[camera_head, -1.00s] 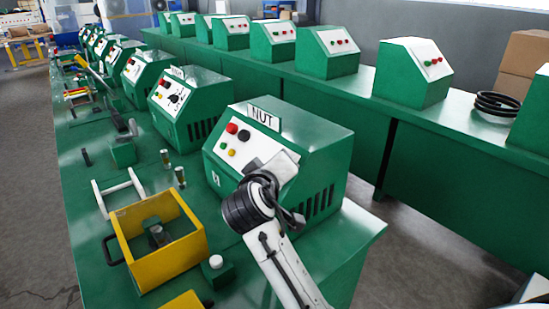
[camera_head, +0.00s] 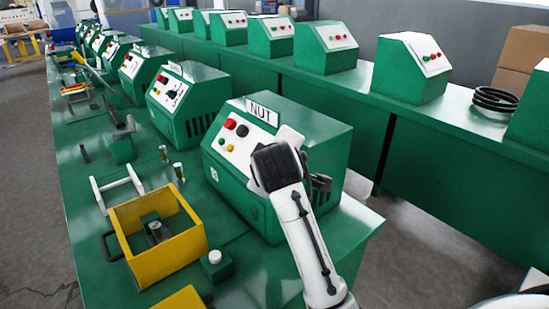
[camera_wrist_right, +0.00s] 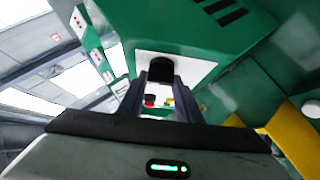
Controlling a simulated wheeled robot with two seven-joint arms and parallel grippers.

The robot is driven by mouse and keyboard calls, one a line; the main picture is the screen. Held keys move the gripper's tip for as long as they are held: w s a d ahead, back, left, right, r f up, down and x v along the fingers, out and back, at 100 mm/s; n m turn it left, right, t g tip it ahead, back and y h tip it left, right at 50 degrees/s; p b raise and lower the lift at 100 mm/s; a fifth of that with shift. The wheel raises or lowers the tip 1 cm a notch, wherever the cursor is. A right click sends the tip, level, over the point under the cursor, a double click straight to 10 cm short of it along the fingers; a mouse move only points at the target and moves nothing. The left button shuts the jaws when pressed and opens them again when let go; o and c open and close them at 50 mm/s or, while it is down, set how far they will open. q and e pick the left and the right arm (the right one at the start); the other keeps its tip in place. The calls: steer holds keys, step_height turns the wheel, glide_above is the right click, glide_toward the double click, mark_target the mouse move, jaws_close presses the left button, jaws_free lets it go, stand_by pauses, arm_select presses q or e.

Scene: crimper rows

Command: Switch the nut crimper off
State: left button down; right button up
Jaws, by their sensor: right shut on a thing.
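The nut crimper (camera_head: 318,130) is a green box with a sloped white panel and a "NUT" sign (camera_head: 262,111) on top. In the right wrist view, my right gripper (camera_wrist_right: 161,80) is shut on a black knob (camera_wrist_right: 161,67) on the white panel. The knob's pointer is not readable. My left gripper is not in view.
More green crimpers (camera_head: 187,103) stand in a row behind. A yellow open frame (camera_head: 157,238) and a small green block with a white button (camera_head: 215,264) lie on the bench in front. A second row of crimpers (camera_head: 413,68) stands on the back bench.

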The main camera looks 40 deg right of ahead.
steer(key=o, duration=1)
steer(key=shift+o, duration=0.2)
steer(key=shift+r, duration=0.1)
steer(key=v, duration=1)
steer(key=shift+s, duration=0.1)
steer(key=s+a+f+g+y, duration=0.15)
steer(key=s+f, duration=0.25)
steer(key=f, duration=0.5)
steer(key=s+a+f+g+y, duration=0.15)
steer(key=s+f, duration=0.25)
steer(key=f, duration=0.5)
steer(key=s+a+f+m+g+y, duration=0.3)
steer(key=s+a+f+y, duration=0.1)
steer(key=s+f, duration=0.95)
steer(key=w+a+f+t+y, duration=0.2)
steer(key=a+f+t, duration=0.2)
steer(key=f, duration=0.6)
steer(key=shift+a+f, duration=0.35)
steer(key=shift+a, duration=0.5)
